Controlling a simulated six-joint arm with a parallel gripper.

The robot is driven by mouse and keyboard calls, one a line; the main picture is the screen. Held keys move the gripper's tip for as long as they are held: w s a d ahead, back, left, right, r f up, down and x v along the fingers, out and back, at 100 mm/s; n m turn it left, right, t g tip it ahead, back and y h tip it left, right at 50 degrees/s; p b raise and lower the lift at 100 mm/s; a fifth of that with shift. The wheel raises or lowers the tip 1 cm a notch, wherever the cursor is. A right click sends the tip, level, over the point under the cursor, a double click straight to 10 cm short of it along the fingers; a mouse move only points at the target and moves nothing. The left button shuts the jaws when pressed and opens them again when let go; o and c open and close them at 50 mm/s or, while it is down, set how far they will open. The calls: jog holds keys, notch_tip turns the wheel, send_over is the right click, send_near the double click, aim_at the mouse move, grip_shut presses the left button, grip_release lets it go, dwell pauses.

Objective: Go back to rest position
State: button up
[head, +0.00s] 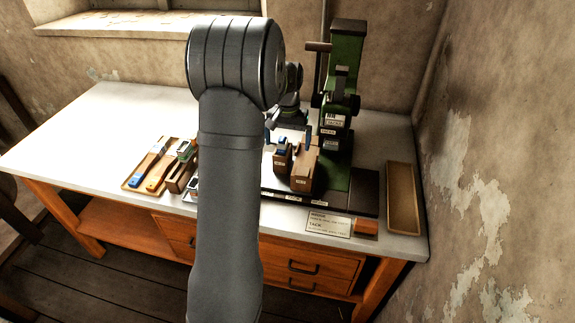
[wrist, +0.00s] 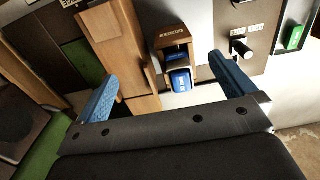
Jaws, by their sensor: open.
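My gripper (head: 288,138) is partly hidden behind my own arm in the head view, over the wooden blocks in front of the press. In the wrist view its blue fingers (wrist: 165,70) are spread apart, with nothing held between them. A small wooden holder (wrist: 174,38) with a blue piece (wrist: 180,80) in it shows beyond and between the fingers. A taller wooden block (wrist: 118,50) stands beside the holder, near the left finger. I cannot tell whether that finger touches it. The green press (head: 345,75) stands just behind and to the right.
The white-topped bench (head: 90,125) has clear room at the left. A tool tray (head: 133,187) lies at its front, with a wooden holder (head: 181,172) next to it. An empty brown tray (head: 402,200) is at the right end, near the wall (head: 490,150).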

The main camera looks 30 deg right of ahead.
notch_tip(320, 180, up, 9)
jog(key=shift+r, duration=0.2)
